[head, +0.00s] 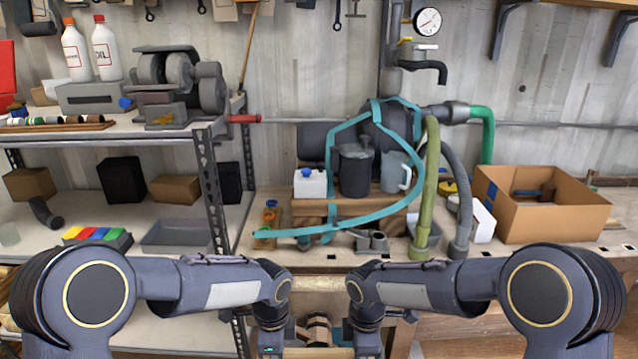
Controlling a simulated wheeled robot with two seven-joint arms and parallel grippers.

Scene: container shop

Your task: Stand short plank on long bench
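The long bench (560,256) runs along the wall from the middle to the right edge, with hoses, jugs and a cardboard box on it. My arms reach in from both sides, and their ends point down in front of the bench's near edge. My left gripper (275,346) and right gripper (366,346) are at the bottom of the view, a short way apart. Their fingertips are cut off or hidden. A pale wooden piece (318,353) shows between them at the bottom edge. I cannot tell whether it is the short plank, or whether either gripper touches it.
An open cardboard box (545,222) stands on the bench's right part. A pump with teal straps (385,125), a white jug (310,183) and hoses (425,190) crowd its middle. A metal shelf (195,133) stands at left. Little bare bench top shows near the front edge.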

